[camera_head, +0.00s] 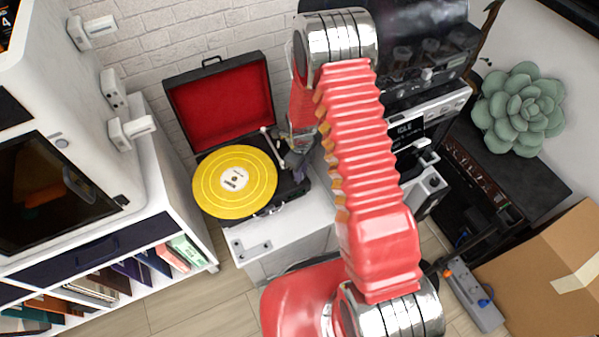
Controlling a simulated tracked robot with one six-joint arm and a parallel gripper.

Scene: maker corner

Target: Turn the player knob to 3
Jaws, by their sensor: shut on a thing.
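The record player (292,190) is a black case with a red-lined lid (222,98) standing open. A yellow record (215,195) with a white label lies on its platter. The tonearm (268,138) is at the right of the record. My gripper (296,168) is small and dark in the view, at the right end of the player's deck, pointing down. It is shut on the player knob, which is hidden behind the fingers. The knob's number marks cannot be read.
My red arm crosses the middle. The player stands on a white cabinet (262,243) against a brick wall. A white shelf unit (190,215) is at left, a machine with an IDLE display (405,130) at right. A succulent (520,110) and cardboard box (545,270) are further right.

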